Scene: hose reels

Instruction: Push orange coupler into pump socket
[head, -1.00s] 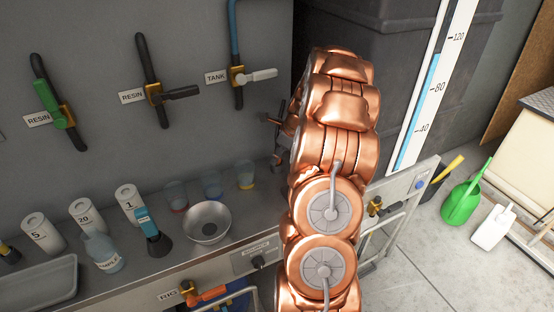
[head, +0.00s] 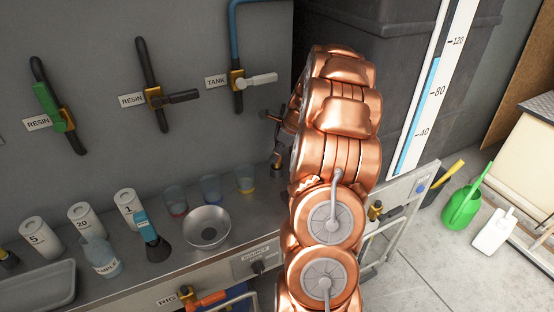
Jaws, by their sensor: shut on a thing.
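I cannot make out the orange coupler or the pump socket for certain. An orange lever-like part (head: 207,301) shows at the lower edge, beside a brass fitting (head: 187,293) and a label that seems to read RIG. I cannot tell whether this is the coupler.
The steel counter (head: 110,290) carries numbered canisters (head: 83,219), a bottle (head: 101,254), a metal bowl (head: 209,227), cups (head: 211,187) and a tray (head: 35,287). Levered valves (head: 154,95) line the wall. A green watering can (head: 462,204) stands on the floor at right, near open floor.

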